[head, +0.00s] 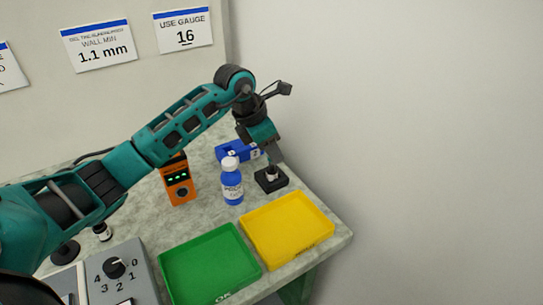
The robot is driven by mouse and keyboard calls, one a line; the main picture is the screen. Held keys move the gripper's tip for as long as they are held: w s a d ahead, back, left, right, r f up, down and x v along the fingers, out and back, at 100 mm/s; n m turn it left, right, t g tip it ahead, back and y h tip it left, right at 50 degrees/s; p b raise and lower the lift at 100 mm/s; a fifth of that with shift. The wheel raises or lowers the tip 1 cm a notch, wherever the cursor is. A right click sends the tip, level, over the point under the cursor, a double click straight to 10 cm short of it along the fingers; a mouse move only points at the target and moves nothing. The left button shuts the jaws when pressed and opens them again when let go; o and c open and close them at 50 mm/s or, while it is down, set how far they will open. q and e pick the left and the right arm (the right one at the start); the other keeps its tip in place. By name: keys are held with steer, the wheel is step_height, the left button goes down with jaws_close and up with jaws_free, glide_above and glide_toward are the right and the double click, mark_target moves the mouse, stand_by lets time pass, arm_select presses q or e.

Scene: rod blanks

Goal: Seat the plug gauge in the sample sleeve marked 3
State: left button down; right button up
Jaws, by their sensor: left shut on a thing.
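My left gripper (276,157) points down at the right rear of the bench, above a small black square block (272,184). It is shut on a small pale cylindrical piece (271,174), which appears to be the plug gauge, at the top of the block. The fingers partly hide it, and I cannot tell if it still touches the block. A blue block with white number labels (223,152) lies behind and left of the gripper. It is partly hidden by the bottle and arm, and no 3 is readable on it. My right gripper is out of view.
A blue bottle with white cap (232,186) stands just left of the black block. An orange meter (180,186) is farther left. Yellow (318,241) and green (166,267) trays lie in front. A grey dial box (140,266) is at lower left. A wall sign (184,35) reads "USE GAUGE 16".

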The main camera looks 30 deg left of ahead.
mark_target(271, 162)
arm_select(q)
step_height(271, 162, down, 2)
steer(key=shift+f, duration=0.1)
steer(key=shift+f+b, duration=0.4)
steer(key=shift+f, duration=0.1)
steer(key=shift+s, duration=0.1)
steer(key=c, duration=0.9)
jaws_free()
steer(key=shift+f, duration=0.25)
steer(key=shift+r, duration=0.1)
